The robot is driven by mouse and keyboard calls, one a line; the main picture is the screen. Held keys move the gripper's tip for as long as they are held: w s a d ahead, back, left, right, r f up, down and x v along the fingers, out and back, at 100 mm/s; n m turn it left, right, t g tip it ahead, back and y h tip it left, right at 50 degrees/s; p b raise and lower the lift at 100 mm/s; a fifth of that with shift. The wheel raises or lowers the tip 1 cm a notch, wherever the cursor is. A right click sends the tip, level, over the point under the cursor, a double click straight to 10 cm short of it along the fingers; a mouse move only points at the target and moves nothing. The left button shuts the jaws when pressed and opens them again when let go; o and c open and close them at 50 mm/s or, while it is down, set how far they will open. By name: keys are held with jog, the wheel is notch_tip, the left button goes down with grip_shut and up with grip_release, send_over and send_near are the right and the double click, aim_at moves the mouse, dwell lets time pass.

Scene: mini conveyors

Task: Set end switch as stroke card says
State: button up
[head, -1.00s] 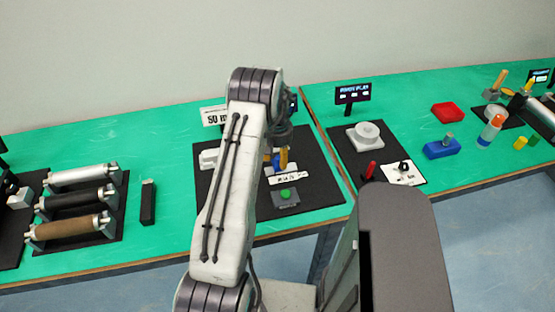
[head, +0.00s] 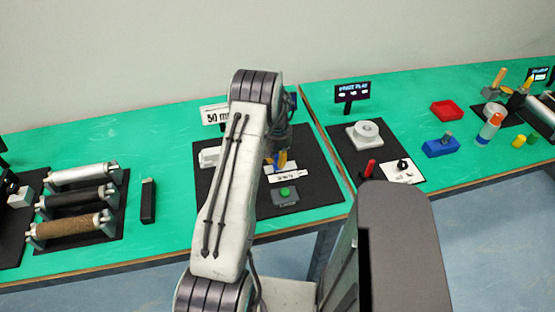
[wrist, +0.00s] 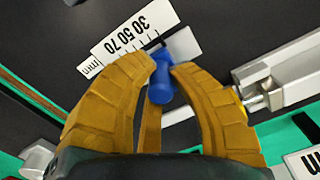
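The stroke card (head: 214,115) at the back of the black station board reads "50 mm". The end switch (wrist: 160,86) is a blue piece with a rounded knob in the wrist view. A white scale (wrist: 130,35) marked 30, 50, 70 and mm lies beside it. The switch is nearest the 30 end; its exact reading cannot be told. In the head view my arm hides much of the station.
A silver cylinder with a rod (wrist: 268,95) lies right of the switch in the wrist view. A grey box with a green button (head: 285,196) stands at the board's front. A neighbouring board with a white round part (head: 366,133) and a red peg (head: 370,168) is to the right.

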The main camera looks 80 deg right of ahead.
grip_shut()
jog(key=shift+a, duration=0.1)
jog(key=s+b, duration=0.1)
jog(key=s+d, duration=0.1)
jog(key=shift+s+f+b, duration=0.2)
jog(key=shift+s+b, duration=0.1)
jog(key=shift+b, duration=0.1)
jog(key=shift+s+r, duration=0.1)
jog(key=shift+s, duration=0.1)
jog(key=shift+w, duration=0.1)
jog(key=o, duration=0.7)
grip_release()
jog(key=shift+d+r, duration=0.1)
notch_tip(320, 180, up, 12)
